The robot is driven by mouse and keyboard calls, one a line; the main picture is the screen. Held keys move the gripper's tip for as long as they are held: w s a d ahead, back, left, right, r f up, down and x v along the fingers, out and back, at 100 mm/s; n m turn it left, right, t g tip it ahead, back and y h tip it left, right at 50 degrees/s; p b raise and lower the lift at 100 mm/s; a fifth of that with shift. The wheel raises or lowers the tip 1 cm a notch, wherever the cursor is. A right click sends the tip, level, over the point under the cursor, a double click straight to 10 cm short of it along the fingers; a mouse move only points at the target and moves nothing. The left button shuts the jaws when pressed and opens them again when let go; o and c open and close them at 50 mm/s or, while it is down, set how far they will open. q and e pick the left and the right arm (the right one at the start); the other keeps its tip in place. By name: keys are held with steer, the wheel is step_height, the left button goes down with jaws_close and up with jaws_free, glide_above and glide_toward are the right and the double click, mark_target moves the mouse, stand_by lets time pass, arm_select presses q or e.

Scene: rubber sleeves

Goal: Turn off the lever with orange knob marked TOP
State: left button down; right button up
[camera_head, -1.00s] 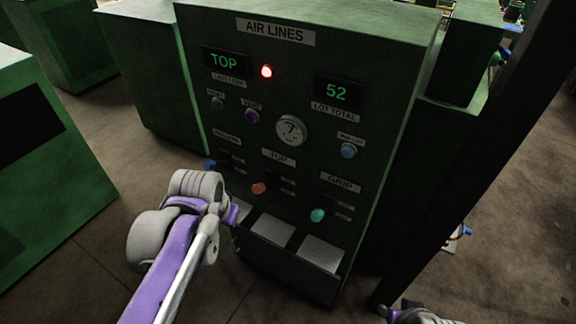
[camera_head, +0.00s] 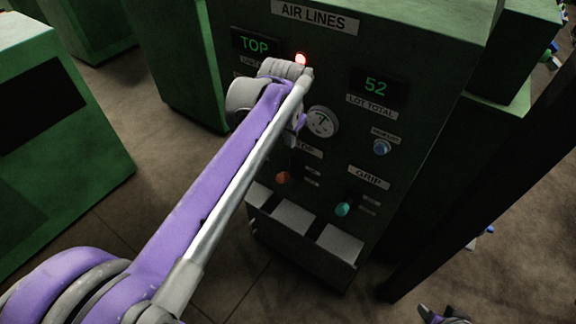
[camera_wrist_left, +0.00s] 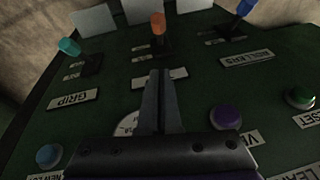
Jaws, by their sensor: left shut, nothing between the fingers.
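The lever with the orange knob (camera_head: 283,177) sits under the TOP label (camera_head: 307,151) on the green AIR LINES panel (camera_head: 420,60). In the wrist view, where the panel appears upside down, the orange knob (camera_wrist_left: 158,23) stands out from the panel beyond my fingertips. My left gripper (camera_wrist_left: 160,75) is shut and empty, in front of the panel, pointing toward the lever with a gap between.
The teal GRIP lever (camera_head: 343,209) and, in the wrist view, a blue lever (camera_wrist_left: 245,8) flank the orange one. A gauge (camera_head: 322,122), a purple button (camera_wrist_left: 226,117) and a blue button (camera_head: 381,147) are near. A red light (camera_head: 301,59) is lit. Pale plates (camera_head: 340,245) stand below the levers.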

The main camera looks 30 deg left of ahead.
arm_select(q)
glide_above(287, 173)
steer(key=d, duration=0.1)
step_height(287, 173, down, 9)
steer(key=f, duration=0.3)
steer(key=shift+s+a+f, duration=0.1)
steer(key=shift+s+a, duration=0.05)
steer(key=shift+a, duration=0.15)
steer(key=shift+s+a+f, duration=0.1)
steer(key=shift+s+f, duration=0.15)
steer(key=shift+f, duration=0.2)
steer(key=shift+s, duration=0.1)
